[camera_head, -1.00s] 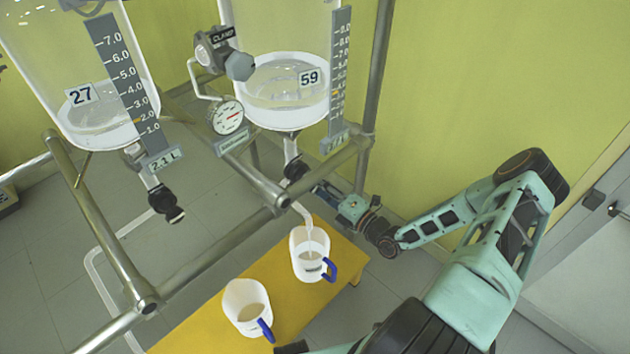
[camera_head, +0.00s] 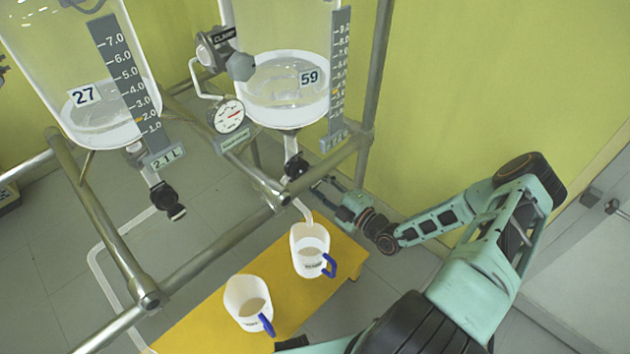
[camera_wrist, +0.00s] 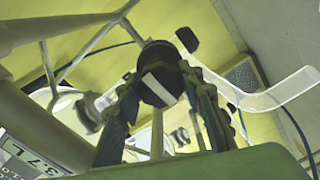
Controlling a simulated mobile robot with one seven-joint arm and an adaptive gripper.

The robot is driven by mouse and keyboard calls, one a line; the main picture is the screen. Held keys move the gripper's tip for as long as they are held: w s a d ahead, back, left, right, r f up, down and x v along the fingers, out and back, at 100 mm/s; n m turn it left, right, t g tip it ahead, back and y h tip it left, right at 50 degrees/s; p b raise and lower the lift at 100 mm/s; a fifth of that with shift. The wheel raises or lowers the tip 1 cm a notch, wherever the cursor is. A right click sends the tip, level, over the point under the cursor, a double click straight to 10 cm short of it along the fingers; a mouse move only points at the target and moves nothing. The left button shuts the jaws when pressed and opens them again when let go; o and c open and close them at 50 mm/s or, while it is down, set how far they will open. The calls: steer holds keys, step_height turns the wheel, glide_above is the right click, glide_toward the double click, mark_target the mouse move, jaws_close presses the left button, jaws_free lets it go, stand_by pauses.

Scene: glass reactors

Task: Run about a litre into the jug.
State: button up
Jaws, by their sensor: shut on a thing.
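Reactor 59 (camera_head: 284,95) is a clear glass vessel with some clear liquid in its lower part. Its black outlet valve knob (camera_head: 294,166) sits below it, and a bent clear spout (camera_head: 304,210) ends above a white jug (camera_head: 298,240) with a blue handle. This jug holds some liquid; I see no stream falling into it. My gripper (camera_head: 314,184) reaches the valve from the right. In the wrist view, its two fingers (camera_wrist: 162,88) are shut around the black knob (camera_wrist: 158,58), which carries a white mark. The clear spout tube (camera_wrist: 262,92) is beside it.
A second white jug (camera_head: 235,296) with liquid stands nearer on the yellow bench (camera_head: 203,318). Reactor 27 (camera_head: 138,60), with its own black valve (camera_head: 165,197), is at left. Metal frame rails (camera_head: 218,247) cross in front. A display in the wrist view (camera_wrist: 22,150) reads 3.7 L.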

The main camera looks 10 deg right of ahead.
stand_by(0.3)
steer(key=o, duration=1.2)
steer(key=shift+c, duration=0.2)
steer(key=v, duration=1.2)
steer(key=shift+a, duration=0.1)
